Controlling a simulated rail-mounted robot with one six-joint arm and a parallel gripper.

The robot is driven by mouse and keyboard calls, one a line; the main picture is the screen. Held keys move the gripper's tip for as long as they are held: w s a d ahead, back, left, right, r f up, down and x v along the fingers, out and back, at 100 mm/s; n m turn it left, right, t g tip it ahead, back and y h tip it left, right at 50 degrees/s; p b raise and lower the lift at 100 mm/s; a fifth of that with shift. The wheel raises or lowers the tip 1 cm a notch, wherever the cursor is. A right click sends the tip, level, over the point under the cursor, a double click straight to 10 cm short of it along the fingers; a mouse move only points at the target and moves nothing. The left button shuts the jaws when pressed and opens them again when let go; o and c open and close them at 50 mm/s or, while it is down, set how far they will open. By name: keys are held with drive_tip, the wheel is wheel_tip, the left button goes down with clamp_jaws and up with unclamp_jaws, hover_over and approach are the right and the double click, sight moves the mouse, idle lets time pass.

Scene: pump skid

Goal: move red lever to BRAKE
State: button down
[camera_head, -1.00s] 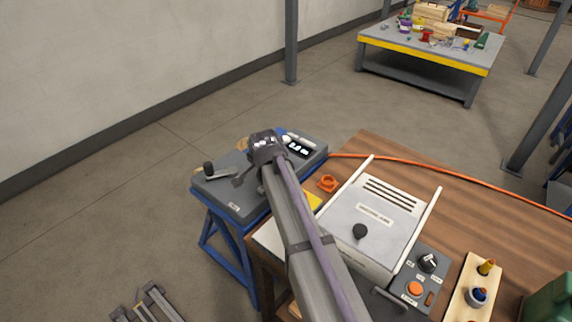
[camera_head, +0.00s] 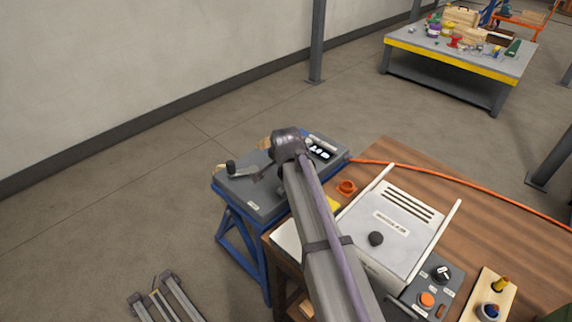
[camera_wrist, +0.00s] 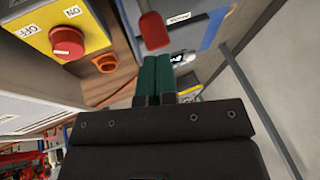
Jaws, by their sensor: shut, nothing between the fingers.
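A red lever grip (camera_wrist: 152,30) shows at the top of the wrist view, just beyond my fingertips. A small gap or a light touch between them cannot be told apart. My gripper (camera_wrist: 157,62) has green fingers pressed together, with nothing between them. A label plate (camera_wrist: 182,20) lies right of the lever; I cannot read it surely, and no BRAKE mark is legible. In the head view my arm reaches over a grey panel on a blue stand (camera_head: 262,205). The red lever cannot be made out there.
A yellow ON/OFF plate with a red knob (camera_wrist: 67,40) and an orange ring (camera_wrist: 106,63) are left of my fingers. A crank handle (camera_head: 232,168) stands on the panel's left. A white box (camera_head: 395,225) and an orange hose (camera_head: 450,175) lie on the wooden table.

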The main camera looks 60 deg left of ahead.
drive_tip(key=w+p+v, duration=0.2)
drive_tip(key=p+v, duration=0.9)
drive_tip(key=v, duration=0.1)
drive_tip(key=shift+s+r, duration=0.25)
drive_tip(key=shift+r, duration=0.5)
drive_tip(key=shift+a, duration=0.1)
